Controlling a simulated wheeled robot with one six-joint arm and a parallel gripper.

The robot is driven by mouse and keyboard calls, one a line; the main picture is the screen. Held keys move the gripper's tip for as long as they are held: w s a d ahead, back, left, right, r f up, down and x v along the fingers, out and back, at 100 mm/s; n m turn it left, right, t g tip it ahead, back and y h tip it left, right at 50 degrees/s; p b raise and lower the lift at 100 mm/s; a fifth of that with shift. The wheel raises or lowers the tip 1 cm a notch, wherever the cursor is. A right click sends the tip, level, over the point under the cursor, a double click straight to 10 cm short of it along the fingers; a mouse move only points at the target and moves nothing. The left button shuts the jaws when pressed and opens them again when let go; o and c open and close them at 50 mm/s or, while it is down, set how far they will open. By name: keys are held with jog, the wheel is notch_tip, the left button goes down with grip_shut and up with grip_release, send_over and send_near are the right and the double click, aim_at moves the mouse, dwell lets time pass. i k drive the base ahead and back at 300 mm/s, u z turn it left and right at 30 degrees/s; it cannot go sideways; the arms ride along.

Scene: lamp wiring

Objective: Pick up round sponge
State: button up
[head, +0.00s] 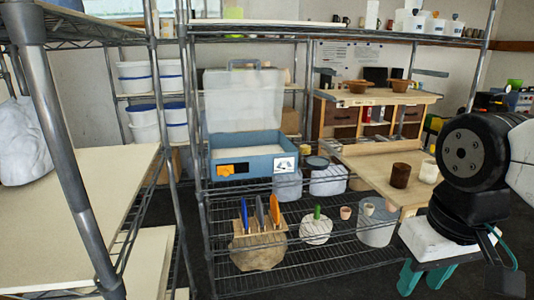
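I cannot clearly make out a round sponge. A pale, rounded piece (316,230) with a green upright bit on it sits on the lower wire shelf, but I cannot tell whether it is a sponge. A tan, lumpy rounded thing (258,252) is to its left, below a wooden block. My gripper (424,281) is at the lower right, pointing down, with its two teal fingers apart. Nothing shows between them. It is to the right of the shelf things, apart from them.
A blue box (247,155) with a clear raised lid stands on the rack. A wooden block (262,222) holds blue and orange handled tools. A grey bucket (376,224) is nearer my gripper. Brown (400,175) and cream (429,171) cylinders stand on a wooden worktop. Metal posts (70,150) stand at left.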

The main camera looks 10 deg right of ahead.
aim_at(305, 149)
jog(key=u, duration=0.1)
jog(key=i, duration=2.15)
